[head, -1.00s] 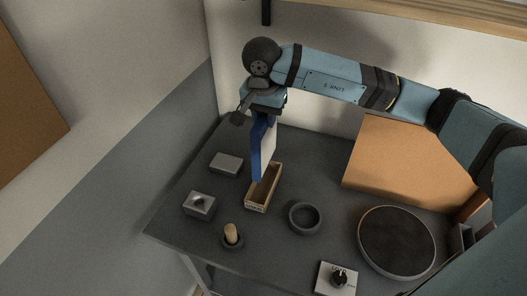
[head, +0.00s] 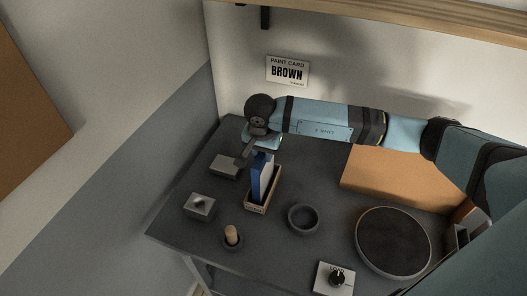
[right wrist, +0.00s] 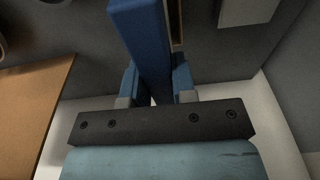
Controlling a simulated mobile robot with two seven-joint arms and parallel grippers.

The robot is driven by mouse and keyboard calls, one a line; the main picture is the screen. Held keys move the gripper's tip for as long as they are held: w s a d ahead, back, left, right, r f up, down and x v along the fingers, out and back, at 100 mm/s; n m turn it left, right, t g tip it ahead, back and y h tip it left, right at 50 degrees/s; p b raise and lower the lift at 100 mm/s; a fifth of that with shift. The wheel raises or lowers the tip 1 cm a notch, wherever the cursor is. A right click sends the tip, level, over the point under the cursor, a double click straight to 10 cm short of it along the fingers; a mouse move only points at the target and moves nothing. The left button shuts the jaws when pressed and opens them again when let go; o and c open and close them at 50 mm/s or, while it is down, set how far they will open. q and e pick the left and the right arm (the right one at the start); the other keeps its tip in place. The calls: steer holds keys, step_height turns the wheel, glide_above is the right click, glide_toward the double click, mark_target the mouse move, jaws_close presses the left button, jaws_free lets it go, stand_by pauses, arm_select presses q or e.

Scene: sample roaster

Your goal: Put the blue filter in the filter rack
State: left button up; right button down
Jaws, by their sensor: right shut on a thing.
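The blue filter (head: 257,178) stands upright in the head view, with its lower part inside the wooden filter rack (head: 256,209). Whether it touches the rack's floor is hidden. My right gripper (head: 263,150) is above the rack, shut on the filter's top end. In the right wrist view the filter (right wrist: 143,40) runs up from between the two fingers of the gripper (right wrist: 155,86). An edge of the rack (right wrist: 177,22) shows beside it. My left gripper is not in view.
A grey block (head: 225,166) lies left of the rack. A metal box (head: 200,205), a cup with a wooden handle (head: 232,237) and a dark bowl (head: 303,219) stand nearer. A round dark plate (head: 393,241) and an orange-brown panel (head: 395,176) are to the right.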

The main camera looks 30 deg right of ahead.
steer(key=shift+f+b, duration=0.25)
steer(key=shift+b, duration=0.05)
steer(key=c, duration=0.9)
jaws_free()
steer(key=shift+r, duration=0.1)
steer(key=shift+r, duration=0.1)
steer(key=shift+r+p, duration=0.25)
steer(key=shift+p, duration=0.1)
steer(key=r+b, duration=0.1)
steer(key=r, duration=0.6)
steer(key=s+a+r+b, duration=0.1)
steer(key=r, duration=0.3)
steer(key=shift+r+b, duration=0.3)
